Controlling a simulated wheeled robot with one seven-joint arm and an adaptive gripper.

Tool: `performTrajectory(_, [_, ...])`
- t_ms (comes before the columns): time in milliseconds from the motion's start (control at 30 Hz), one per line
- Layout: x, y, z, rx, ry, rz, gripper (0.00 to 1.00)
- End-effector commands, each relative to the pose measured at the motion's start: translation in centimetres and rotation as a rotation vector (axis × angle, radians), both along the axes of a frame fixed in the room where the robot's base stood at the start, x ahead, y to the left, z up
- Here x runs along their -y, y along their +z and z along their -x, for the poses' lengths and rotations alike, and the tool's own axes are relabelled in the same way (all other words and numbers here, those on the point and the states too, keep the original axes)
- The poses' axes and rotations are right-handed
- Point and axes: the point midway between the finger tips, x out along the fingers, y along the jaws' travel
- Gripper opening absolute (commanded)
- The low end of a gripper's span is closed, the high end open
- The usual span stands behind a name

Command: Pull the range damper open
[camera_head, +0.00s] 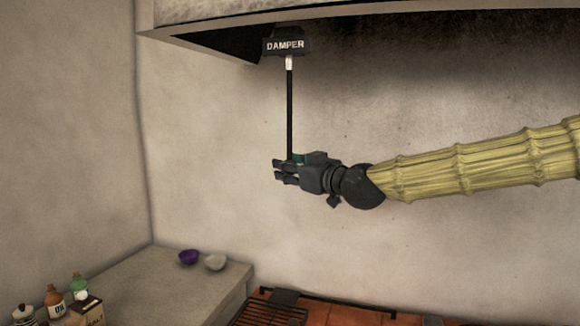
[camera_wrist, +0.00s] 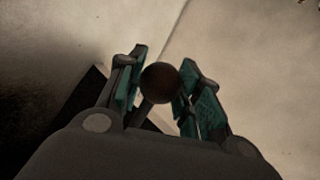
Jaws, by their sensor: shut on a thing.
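The damper is a dark box labelled DAMPER (camera_head: 285,46) under the hood, with a thin black rod (camera_head: 290,105) hanging straight down from a pale collar. My gripper (camera_head: 284,170) is at the rod's lower end, reaching in from the right. In the wrist view a dark round knob (camera_wrist: 160,83) sits between the two fingers (camera_wrist: 158,88) with teal pads. The gripper is shut on this knob at the rod's end. In the head view the fingers hide the knob.
The hood's edge (camera_head: 400,18) runs overhead. An orange-tiled range top with a grate (camera_head: 270,312) lies below. The space around the rod is clear.

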Motion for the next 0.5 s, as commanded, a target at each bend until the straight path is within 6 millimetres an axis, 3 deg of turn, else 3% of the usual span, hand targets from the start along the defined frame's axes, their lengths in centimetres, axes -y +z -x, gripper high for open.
performTrajectory(33, [0.0,-1.3,0.0,-0.002,0.000,0.001,0.00])
performTrajectory(200, [0.0,-2.8,0.0,-0.002,0.000,0.001,0.00])
performTrajectory(500, [0.0,-3.4,0.0,-0.005,0.000,0.002,0.00])
